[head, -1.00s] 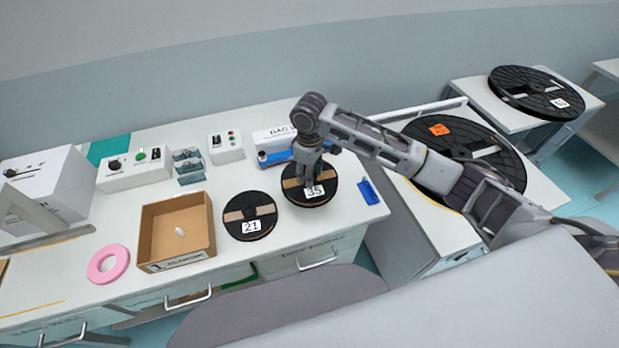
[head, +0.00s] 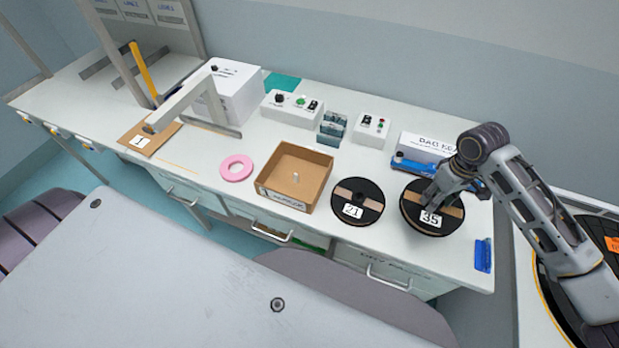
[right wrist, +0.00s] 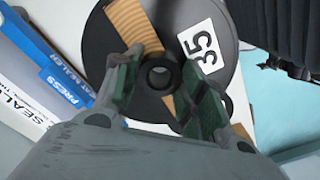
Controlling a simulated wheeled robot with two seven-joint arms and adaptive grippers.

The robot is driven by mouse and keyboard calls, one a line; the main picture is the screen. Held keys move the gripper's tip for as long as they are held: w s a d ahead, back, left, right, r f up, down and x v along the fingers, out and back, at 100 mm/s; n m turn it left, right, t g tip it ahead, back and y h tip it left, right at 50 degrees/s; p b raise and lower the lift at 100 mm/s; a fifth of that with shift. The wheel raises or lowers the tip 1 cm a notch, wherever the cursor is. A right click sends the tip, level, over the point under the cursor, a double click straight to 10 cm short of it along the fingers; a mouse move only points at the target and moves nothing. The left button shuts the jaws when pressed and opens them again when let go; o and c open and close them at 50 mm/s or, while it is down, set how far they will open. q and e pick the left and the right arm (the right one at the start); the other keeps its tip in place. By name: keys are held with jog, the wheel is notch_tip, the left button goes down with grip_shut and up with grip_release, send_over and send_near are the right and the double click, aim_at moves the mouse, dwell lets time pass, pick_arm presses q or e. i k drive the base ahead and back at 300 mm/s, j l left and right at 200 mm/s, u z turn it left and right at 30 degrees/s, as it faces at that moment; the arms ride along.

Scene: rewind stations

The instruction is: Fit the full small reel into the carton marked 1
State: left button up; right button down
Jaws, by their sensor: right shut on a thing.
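My right gripper (head: 440,190) reaches down onto the black reel marked 35 (head: 425,230) at the right end of the bench. In the right wrist view its green-padded fingers (right wrist: 160,92) straddle the hub of reel 35 (right wrist: 222,22), shut on it. I cannot tell whether that reel is clear of the bench top. Another black reel marked 21 (head: 357,215) lies flat to its left. An open brown carton (head: 311,195) stands left of reel 21, its front label seeming to begin with 1. A small whitish thing is inside it. My left gripper is not in view.
A pink ring (head: 237,160) lies left of the carton. Control boxes (head: 292,108), a teal holder (head: 332,127) and a blue-and-white sealer (head: 425,150) line the back. A blue item (head: 483,255) lies at the right edge. Flat cardboard with a card 1 (head: 140,141) lies far left.

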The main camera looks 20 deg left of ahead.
aim_at(296, 181)
jog(key=l+u, duration=0.1)
jog(key=u, duration=0.35)
jog(key=i+l+u, duration=0.1)
jog(key=u, duration=0.35)
jog(key=l+u, duration=0.15)
jog(key=u, duration=0.3)
jog(key=l+u, duration=0.15)
jog(key=u, duration=0.3)
jog(key=i, duration=0.05)
